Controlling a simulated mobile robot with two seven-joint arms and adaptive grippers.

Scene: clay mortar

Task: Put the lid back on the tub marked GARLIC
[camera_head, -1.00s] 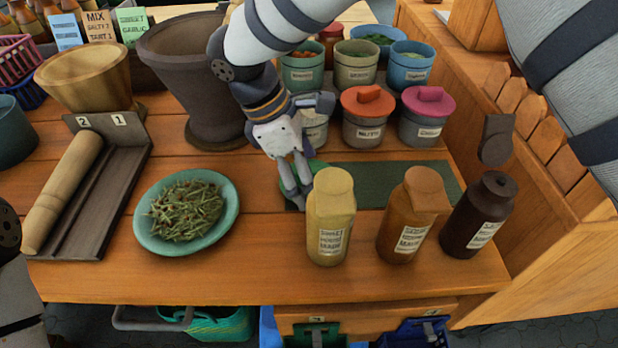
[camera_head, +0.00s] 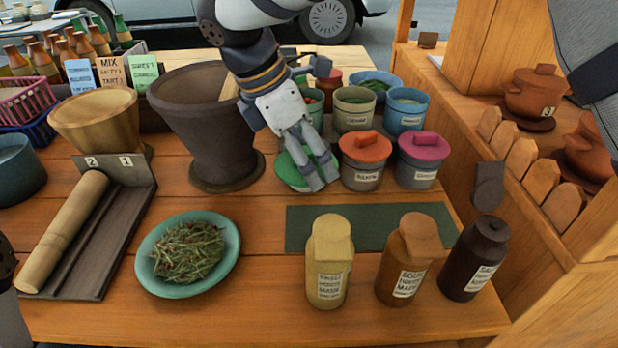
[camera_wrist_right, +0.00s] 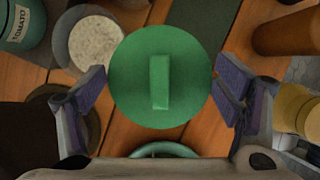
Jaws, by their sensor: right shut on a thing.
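My right gripper (camera_head: 318,180) is shut on the green lid (camera_head: 294,172), with its fingers on opposite sides of the rim. The right wrist view shows the round lid (camera_wrist_right: 160,100), bar handle facing the camera, between the fingers. In the head view the lid is in front of the tub row, left of the orange-lidded tub. An open tub with pale, grainy contents (camera_wrist_right: 96,44) shows beside the lid in the wrist view; its label is not visible. In the head view the lid and gripper hide it. My left gripper is not in view.
Tubs with orange (camera_head: 363,147) and pink (camera_head: 424,148) lids stand to the right, several open tubs behind. The mortar (camera_head: 196,150) is close on the left. Three bottles (camera_head: 328,275) stand in front of a bare green mat (camera_head: 370,225). A plate of herbs (camera_head: 232,240) is front left.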

